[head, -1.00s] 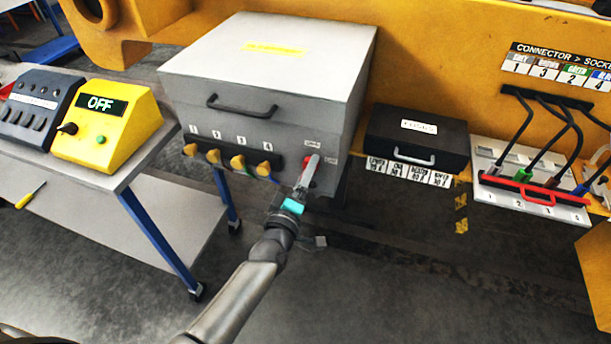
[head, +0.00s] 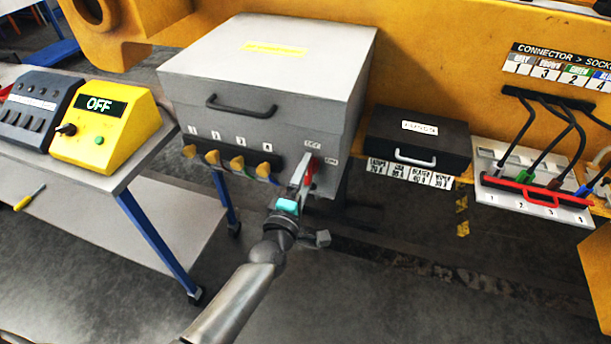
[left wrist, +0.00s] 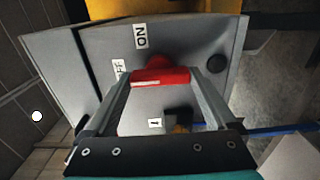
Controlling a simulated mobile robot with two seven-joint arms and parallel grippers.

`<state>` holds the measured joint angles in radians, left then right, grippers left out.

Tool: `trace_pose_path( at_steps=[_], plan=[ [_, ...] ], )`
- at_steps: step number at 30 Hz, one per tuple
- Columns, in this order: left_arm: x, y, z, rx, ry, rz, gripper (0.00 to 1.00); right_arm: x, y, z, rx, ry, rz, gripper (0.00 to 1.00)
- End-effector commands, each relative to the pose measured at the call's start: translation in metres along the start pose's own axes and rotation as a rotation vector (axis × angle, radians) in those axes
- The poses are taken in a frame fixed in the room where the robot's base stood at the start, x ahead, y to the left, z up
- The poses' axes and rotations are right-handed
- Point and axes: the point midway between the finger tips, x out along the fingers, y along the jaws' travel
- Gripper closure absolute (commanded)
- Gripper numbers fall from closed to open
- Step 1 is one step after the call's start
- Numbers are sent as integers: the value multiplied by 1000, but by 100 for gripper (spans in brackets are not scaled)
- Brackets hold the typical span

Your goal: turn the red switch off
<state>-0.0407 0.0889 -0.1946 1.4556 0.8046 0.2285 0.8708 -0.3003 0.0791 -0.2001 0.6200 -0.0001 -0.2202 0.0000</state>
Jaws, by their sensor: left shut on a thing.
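The red switch (head: 313,164) is on the right part of the front of a large grey box (head: 225,125), beside small OFF and ON labels. My left gripper (head: 305,170) reaches up to it from below. In the left wrist view the red switch handle (left wrist: 160,76) lies crosswise between the two fingertips of my left gripper (left wrist: 160,82), and the gripper is shut on it. The ON label (left wrist: 140,36) and the partly covered OFF label (left wrist: 118,70) show there too. I cannot tell for sure which label the handle points at. My right gripper is not in view.
Yellow knobs (head: 237,163) line the box front left of the switch. A cart with a yellow unit (head: 108,135) whose display reads OFF stands at the left. A black case (head: 415,140) and a connector board (head: 530,190) are at the right. The floor in front is free.

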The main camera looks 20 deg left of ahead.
Motion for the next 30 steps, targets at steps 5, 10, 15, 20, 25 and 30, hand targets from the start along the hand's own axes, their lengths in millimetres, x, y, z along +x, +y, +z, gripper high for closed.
trace_pose_path(
  at_steps=[5,10,15,20,25,30],
  plan=[
    [0,0,0,-11,1,-1,66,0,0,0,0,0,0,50],
    [0,0,0,-9,1,-1,0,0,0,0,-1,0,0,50],
    [0,0,0,-7,0,-1,0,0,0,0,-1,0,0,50],
    [-8,0,0,-5,0,-1,0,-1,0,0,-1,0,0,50],
    [-32,-1,0,-5,0,-4,0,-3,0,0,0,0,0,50],
    [-63,-1,0,-5,0,-4,0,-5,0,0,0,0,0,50]
  ],
)
